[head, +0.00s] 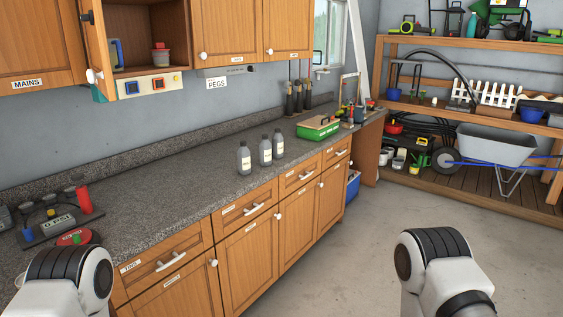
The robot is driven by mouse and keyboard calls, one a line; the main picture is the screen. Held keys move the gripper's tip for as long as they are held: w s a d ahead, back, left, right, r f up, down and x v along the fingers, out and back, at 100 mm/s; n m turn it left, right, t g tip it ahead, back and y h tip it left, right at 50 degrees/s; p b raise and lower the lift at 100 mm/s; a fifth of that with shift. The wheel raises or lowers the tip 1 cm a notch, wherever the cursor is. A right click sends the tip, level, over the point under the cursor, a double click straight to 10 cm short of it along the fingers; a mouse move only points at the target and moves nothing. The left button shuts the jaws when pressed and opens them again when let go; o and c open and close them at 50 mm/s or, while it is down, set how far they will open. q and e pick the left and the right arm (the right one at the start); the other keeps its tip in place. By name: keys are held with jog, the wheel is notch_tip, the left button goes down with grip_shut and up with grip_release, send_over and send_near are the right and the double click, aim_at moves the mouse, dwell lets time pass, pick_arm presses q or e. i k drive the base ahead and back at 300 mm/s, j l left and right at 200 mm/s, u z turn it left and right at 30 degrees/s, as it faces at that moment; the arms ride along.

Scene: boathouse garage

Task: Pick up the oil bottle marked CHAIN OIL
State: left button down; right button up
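Three grey bottles with dark caps and pale labels stand upright together on the speckled grey counter (170,180), left of a green box. They are the front-left bottle (244,160), the middle bottle (265,152) and the back-right bottle (278,144). Their label writing is too small to read, so I cannot tell which is marked CHAIN OIL. Only links of my two arms show, at the bottom left and bottom right. Neither gripper is in view, and no arm part touches the bottles.
A green box with a brown top (318,127) stands behind the bottles. A dark tray (58,222) and a red cylinder (84,200) are at the counter's near left. An open wall cupboard (135,38) hangs above. Shelves and a wheelbarrow (492,145) stand right; the floor before the drawers is clear.

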aim_at(277, 140)
jog(key=i+l+z, duration=0.2)
jog(key=i, duration=0.35)
jog(key=i+l+z, duration=0.15)
jog(key=i, duration=0.4)
jog(key=i+l+z, duration=0.2)
jog(key=i, duration=0.4)
